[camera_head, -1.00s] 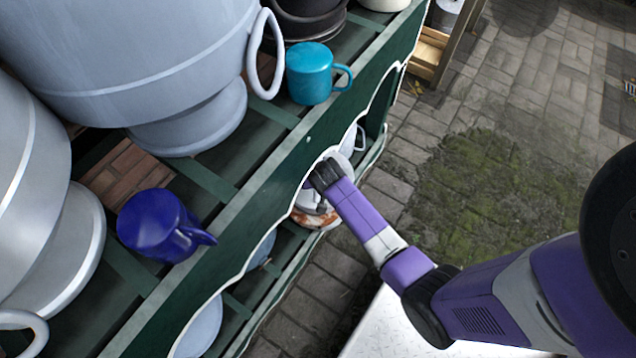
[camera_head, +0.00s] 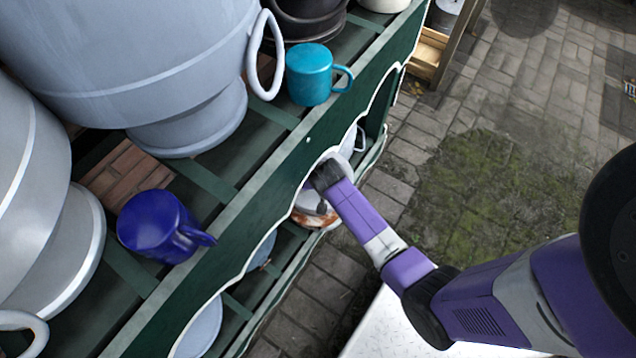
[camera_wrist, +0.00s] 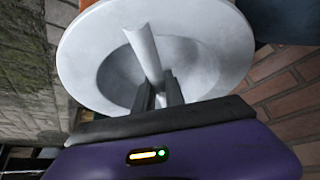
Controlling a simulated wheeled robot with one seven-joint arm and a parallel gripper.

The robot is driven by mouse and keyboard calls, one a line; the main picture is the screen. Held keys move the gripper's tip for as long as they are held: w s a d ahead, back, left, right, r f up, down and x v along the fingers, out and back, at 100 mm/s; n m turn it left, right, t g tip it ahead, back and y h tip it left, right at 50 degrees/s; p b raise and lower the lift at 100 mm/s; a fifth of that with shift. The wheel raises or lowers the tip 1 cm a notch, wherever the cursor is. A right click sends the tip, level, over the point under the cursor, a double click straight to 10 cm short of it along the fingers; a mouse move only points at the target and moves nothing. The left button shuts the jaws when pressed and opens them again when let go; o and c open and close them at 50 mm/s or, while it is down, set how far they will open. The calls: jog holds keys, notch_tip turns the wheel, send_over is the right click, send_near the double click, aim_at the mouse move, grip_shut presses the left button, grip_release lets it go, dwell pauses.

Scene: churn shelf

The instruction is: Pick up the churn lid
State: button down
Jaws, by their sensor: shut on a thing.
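The churn lid (camera_wrist: 210,50) is a round, light grey disc with a sunken middle and a raised bar handle across it. It fills the upper part of the wrist view. My gripper (camera_wrist: 158,92) is shut on the lid's bar handle, with one finger on each side of it. In the head view my arm reaches under the scalloped green edge of the shelf. My fingers and most of the lid are hidden there behind the shelf front and my wrist.
On the upper shelf stand large grey churns (camera_head: 130,50), a blue mug (camera_head: 155,225) and a teal mug (camera_head: 308,75). The green shelf front (camera_head: 250,225) lies close beside my wrist. A rusty-white dish (camera_head: 315,216) sits below it. Paving (camera_head: 540,90) to the right is open.

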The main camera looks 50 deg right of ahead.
dwell(0.6)
jog(key=shift+r, duration=0.1)
jog(key=shift+r+p, duration=0.35)
jog(key=shift+r, duration=0.3)
jog(key=shift+s+a+r, duration=0.1)
jog(key=shift+a+r, duration=0.05)
jog(key=s+a+p, duration=0.2)
jog(key=s+a, duration=1)
jog(key=s, duration=0.1)
jog(key=shift+p, duration=0.35)
